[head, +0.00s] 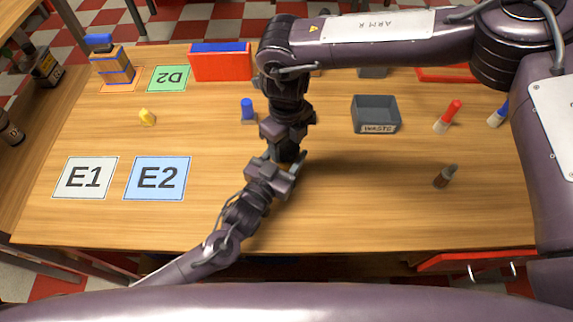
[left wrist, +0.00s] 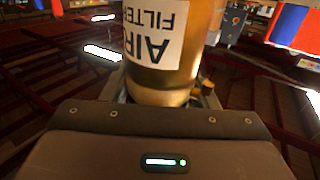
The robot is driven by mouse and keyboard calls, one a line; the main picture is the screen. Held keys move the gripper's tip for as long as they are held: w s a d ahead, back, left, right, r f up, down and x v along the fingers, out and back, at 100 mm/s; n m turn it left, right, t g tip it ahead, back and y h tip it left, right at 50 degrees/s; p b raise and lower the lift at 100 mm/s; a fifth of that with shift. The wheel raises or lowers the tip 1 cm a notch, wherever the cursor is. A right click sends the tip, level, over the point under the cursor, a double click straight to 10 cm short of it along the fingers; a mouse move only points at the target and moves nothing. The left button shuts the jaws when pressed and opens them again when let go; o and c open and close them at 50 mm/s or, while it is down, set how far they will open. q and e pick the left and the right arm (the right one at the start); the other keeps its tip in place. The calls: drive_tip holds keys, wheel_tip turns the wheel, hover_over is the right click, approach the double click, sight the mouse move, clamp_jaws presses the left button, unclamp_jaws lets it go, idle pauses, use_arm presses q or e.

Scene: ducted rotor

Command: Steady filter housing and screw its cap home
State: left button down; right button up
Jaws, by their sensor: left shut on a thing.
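The filter housing is an amber cylinder (left wrist: 163,84) with a white label reading "AIR FILTER", upside down in the left wrist view. My left gripper (head: 284,172) is shut on its lower part near the middle of the table. In the head view the housing is almost wholly hidden by my two grippers. My right gripper (head: 286,152) points down directly above the left one, over the housing. Its fingers are hidden, so I cannot tell whether it is open or shut. I cannot make out the cap in either view.
A grey waste bin (head: 375,115) stands right of the grippers. A blue-topped object (head: 247,110) stands to their left, and a brown bottle (head: 445,177) to their right. Mats E1 (head: 84,178) and E2 (head: 157,178) are empty. A red-and-blue box (head: 221,64) stands behind.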

drive_tip(key=c, duration=0.4)
drive_tip(key=o, duration=1)
drive_tip(key=shift+o, duration=0.2)
drive_tip(key=shift+r, duration=2.25)
drive_tip(key=shift+r, duration=0.1)
drive_tip(key=shift+c, duration=0.5)
wheel_tip(320, 180, up, 3)
drive_tip(key=shift+r, duration=0.2)
drive_tip(key=shift+f, duration=4.05)
